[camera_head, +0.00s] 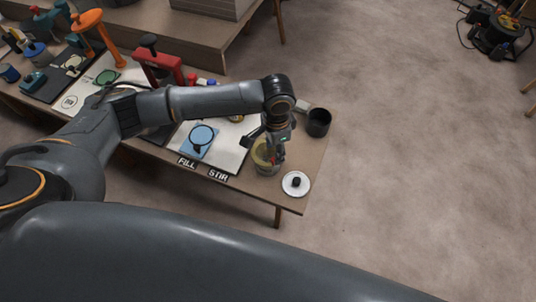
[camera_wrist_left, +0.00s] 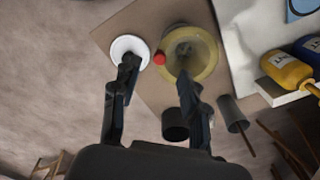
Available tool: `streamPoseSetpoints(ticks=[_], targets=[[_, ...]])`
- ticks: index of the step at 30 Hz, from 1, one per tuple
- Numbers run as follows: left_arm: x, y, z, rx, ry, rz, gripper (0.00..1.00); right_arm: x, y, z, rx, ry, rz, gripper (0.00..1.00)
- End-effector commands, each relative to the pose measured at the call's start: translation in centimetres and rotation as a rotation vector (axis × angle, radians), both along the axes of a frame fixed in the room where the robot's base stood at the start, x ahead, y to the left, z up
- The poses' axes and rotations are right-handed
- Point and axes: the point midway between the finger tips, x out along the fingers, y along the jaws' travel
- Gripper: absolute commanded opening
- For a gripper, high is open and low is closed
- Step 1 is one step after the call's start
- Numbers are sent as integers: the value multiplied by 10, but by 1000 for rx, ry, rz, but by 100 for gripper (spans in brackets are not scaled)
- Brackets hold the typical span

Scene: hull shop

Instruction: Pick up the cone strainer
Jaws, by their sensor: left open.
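A pale yellow, round, wide-rimmed vessel (camera_head: 263,167) stands near the right end of the bench. In the left wrist view it is open at the top (camera_wrist_left: 208,62), with a greyish middle and a small red ball-like spot at its rim. I take it as the cone strainer or what holds it; I cannot tell which. My left gripper (camera_head: 266,150) is open over it and partly hides it in the head view. In the left wrist view the two fingers (camera_wrist_left: 157,75) are spread, one near the yellow rim and one near the white disc. Nothing is between them.
A white disc with a dark knob (camera_head: 296,184) lies at the bench's near right corner. A dark cup (camera_head: 319,122) stands near the right edge. A grey tapered piece (camera_wrist_left: 232,113) is beside it. A blue square (camera_head: 200,142) lies on a white board left of the gripper.

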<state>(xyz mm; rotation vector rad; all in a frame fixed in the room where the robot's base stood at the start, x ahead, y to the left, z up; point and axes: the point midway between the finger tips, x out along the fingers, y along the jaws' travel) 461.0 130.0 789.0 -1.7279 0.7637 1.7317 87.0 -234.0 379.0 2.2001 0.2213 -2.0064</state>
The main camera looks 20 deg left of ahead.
Motion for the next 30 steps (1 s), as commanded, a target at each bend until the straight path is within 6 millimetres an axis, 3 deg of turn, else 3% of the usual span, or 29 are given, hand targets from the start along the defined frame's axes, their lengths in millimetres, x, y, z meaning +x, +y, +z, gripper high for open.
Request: streamPoseSetpoints(ticks=[5,13,22,28,30], targets=[[-1,1,-13,2,1,0,44,0,0,2,0,0,1,40],[-2,2,-51,0,0,0,44,0,0,5,0,0,1,40],[-2,2,-56,0,-3,-1,44,0,0,5,0,0,1,40],[-2,2,-56,-1,-2,-1,4,0,-1,5,-1,0,1,40],[-2,2,-56,-1,-2,-1,0,0,-1,5,-1,0,1,40]])
